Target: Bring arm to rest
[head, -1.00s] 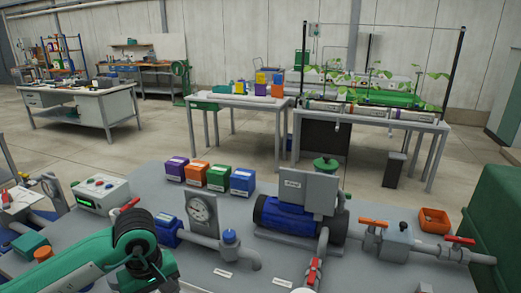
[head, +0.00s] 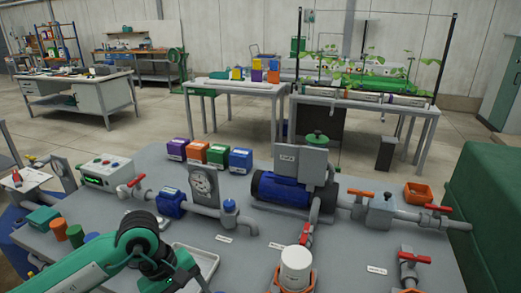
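My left arm, green with black joints, reaches in from the lower left of the head view over the grey skid top (head: 262,232). It bends at a black joint, and its dark wrist runs to the bottom edge near a white tray (head: 203,262). My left gripper is not visible. My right arm and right gripper are not in view. I cannot see anything held.
A blue pump (head: 281,190), a gauge (head: 203,184) and red-handled valves stand on the skid. A white canister (head: 295,265) sits in an orange holder at the front. Coloured boxes line the back. A green tank (head: 490,195) stands at right.

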